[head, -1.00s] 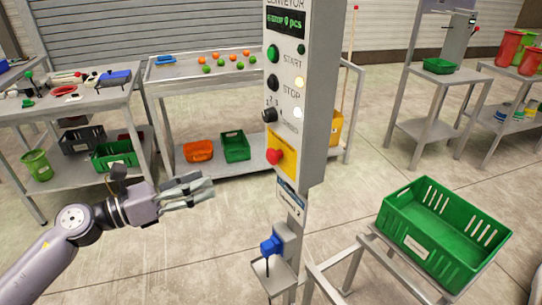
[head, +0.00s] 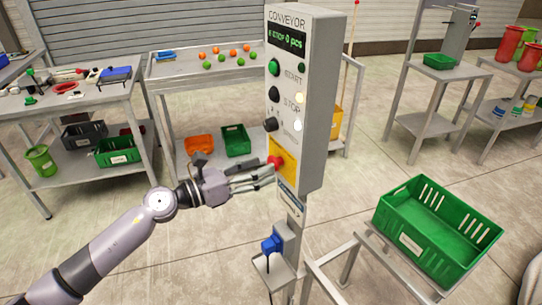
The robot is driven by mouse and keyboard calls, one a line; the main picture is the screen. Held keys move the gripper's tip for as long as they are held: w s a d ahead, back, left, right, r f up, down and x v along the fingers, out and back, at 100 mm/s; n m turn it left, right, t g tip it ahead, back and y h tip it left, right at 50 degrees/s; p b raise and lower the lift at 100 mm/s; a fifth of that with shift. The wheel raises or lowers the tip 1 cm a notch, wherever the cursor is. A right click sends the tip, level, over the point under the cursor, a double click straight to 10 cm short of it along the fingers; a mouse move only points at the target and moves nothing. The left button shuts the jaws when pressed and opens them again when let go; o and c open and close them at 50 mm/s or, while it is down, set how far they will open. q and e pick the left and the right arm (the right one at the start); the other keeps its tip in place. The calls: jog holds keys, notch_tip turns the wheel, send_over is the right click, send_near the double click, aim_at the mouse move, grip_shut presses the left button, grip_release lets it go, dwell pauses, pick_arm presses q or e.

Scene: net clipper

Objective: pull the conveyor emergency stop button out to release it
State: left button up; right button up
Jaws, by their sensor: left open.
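The red emergency stop button (head: 275,161) sticks out of a yellow plate (head: 287,170) low on the grey conveyor control box (head: 312,110). My left gripper (head: 268,175) is open, its fingers pointing right at the button. The fingertips are at or just in front of the button and overlap its lower left side. I cannot tell whether they touch it. My right gripper is not in view.
Above the button are a black knob (head: 270,124), a black stop button (head: 274,92) and a green start button (head: 274,67). A blue device (head: 271,245) hangs on the post below. A green crate (head: 438,225) stands at right. Tables stand behind.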

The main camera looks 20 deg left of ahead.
aim_at(275, 163)
pick_arm(q)
jog(key=shift+p+x, duration=0.4)
jog(key=shift+x, duration=1.6)
jog(key=shift+c, duration=0.3)
grip_shut()
